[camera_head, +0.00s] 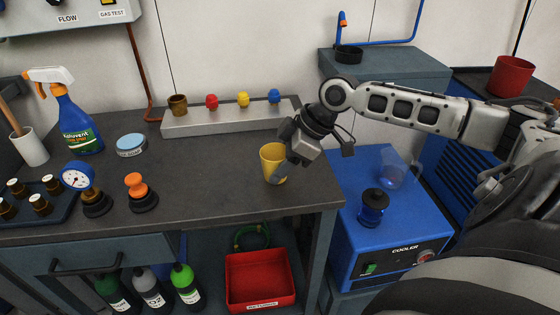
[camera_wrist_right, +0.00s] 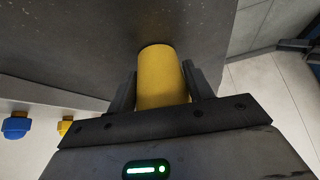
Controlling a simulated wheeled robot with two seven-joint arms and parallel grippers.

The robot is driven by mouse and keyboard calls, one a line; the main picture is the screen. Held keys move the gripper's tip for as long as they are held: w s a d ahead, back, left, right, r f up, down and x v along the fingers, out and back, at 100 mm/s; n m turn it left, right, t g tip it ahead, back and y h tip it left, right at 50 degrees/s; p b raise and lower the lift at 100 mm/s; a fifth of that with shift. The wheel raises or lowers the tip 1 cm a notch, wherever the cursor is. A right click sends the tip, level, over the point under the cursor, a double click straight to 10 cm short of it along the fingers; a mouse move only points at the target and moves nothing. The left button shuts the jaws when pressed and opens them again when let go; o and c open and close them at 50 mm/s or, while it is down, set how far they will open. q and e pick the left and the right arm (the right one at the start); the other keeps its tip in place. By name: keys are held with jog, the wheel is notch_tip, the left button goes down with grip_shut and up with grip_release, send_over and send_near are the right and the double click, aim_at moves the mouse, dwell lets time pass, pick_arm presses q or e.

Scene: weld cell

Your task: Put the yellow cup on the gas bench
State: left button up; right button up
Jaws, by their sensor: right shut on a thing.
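The yellow cup (camera_head: 270,160) is at the right part of the dark gas bench (camera_head: 210,196), near its right edge. My right gripper (camera_head: 281,172) is shut on the cup from its right side. In the right wrist view the yellow cup (camera_wrist_right: 162,78) sits between the two fingers of my right gripper (camera_wrist_right: 163,88), with the dark bench top (camera_wrist_right: 90,45) behind it. The cup looks upright. I cannot tell whether its base touches the bench top. My left gripper does not show in the head view.
A grey rail (camera_head: 225,119) with coloured knobs stands at the back of the bench. A spray bottle (camera_head: 76,125), a round tin (camera_head: 131,145), a gauge (camera_head: 78,177) and an orange-topped fitting (camera_head: 138,187) stand left. A blue cooler (camera_head: 400,235) is right. Bench around the cup is clear.

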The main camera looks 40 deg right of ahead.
jog(key=o, duration=1)
jog(key=shift+o, duration=0.2)
pick_arm(q)
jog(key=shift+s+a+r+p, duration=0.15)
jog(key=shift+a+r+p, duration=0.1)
jog(key=shift+p, duration=0.85)
pick_arm(e)
jog(key=v, duration=1.2)
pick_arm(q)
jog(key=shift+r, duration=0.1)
pick_arm(e)
jog(key=shift+w+r, duration=0.1)
jog(key=shift+w, duration=0.05)
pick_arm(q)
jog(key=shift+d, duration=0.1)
